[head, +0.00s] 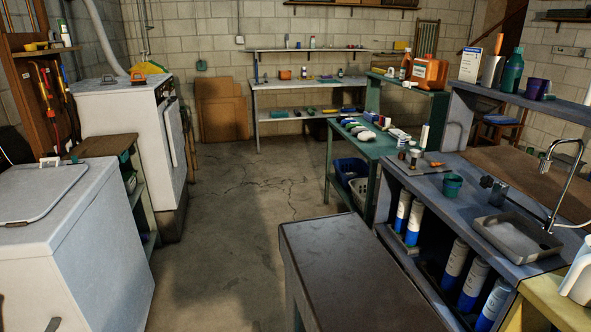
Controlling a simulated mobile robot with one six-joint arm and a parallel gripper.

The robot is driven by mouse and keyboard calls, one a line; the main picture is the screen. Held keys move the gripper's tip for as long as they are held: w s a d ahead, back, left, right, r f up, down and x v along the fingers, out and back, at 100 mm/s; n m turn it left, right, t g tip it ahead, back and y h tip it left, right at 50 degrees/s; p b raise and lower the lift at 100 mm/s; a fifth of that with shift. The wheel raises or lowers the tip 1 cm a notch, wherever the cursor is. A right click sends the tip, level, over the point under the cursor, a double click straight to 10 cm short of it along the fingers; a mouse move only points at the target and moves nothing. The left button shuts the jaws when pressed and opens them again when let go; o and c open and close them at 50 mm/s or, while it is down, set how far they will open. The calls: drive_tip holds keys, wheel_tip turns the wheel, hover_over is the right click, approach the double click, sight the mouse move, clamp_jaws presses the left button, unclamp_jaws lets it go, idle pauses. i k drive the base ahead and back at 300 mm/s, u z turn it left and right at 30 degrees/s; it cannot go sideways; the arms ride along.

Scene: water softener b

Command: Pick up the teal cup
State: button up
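A teal cup (453,185) stands upright on the grey counter (502,252) at the right, left of the sink basin. It looks unobstructed from this side, and its contents are too small to tell. My gripper is not in view, so I cannot see its state or where it is relative to the cup.
Small jars (408,155) stand behind the cup, and a dark block (487,181) and a grey box (500,193) to its right. The sink basin (520,241) and curved faucet (567,180) are farther right. A brown-topped bench (345,270) stands in front. The concrete floor (235,210) is clear.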

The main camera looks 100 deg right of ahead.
sight(452, 183)
drive_tip(key=u, duration=0.75)
drive_tip(key=k, duration=0.15)
drive_tip(key=z, duration=2.35)
drive_tip(key=k, duration=0.15)
drive_tip(key=z, duration=2.65)
drive_tip(key=k, duration=0.45)
drive_tip(key=z, duration=0.55)
